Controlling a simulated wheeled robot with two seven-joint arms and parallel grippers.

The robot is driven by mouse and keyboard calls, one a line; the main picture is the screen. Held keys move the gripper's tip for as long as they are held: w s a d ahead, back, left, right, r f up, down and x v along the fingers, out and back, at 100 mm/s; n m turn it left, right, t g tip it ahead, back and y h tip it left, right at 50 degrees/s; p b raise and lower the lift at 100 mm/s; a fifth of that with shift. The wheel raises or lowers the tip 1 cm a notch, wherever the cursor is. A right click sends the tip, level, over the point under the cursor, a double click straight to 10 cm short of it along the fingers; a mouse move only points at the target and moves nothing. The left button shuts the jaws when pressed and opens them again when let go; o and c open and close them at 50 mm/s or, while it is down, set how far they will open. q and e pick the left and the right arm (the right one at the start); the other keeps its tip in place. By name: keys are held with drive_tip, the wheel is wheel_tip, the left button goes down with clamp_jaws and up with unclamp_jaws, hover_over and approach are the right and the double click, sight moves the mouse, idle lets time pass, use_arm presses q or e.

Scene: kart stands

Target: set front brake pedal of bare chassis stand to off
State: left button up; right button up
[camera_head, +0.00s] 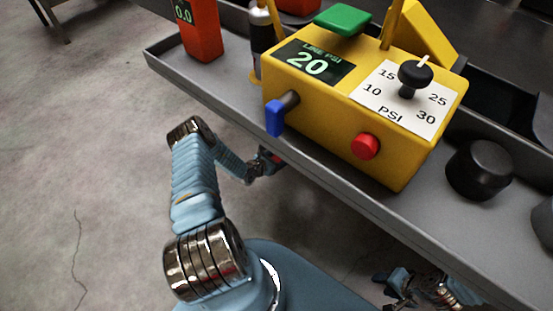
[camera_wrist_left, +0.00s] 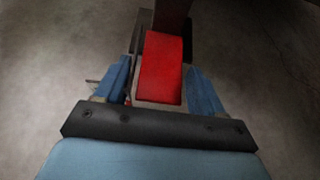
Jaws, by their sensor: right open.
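In the left wrist view a red pad (camera_wrist_left: 163,68) on a grey block, which looks like the brake pedal, lies between the two blue fingers of my left gripper (camera_wrist_left: 162,82). The fingers are apart, one on each side of the pad; I cannot tell whether they touch it. In the head view my left gripper (camera_head: 268,160) is small and partly hidden below the edge of the grey tray. My right gripper (camera_head: 389,288) is open and empty at the bottom right, beneath the tray edge. The pedal's setting cannot be read.
A yellow box (camera_head: 335,110) with a "LINE PSI 20" display, a black dial (camera_head: 412,75), a blue lever (camera_head: 275,117) and a red button (camera_head: 366,146) stands on the grey tray (camera_head: 215,93). A black knob (camera_head: 478,170) is to its right.

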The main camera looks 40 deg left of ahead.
use_arm(q)
drive_tip(key=p+v, duration=0.1)
drive_tip(key=v, duration=0.6)
drive_tip(key=shift+s, duration=0.25)
idle(0.5)
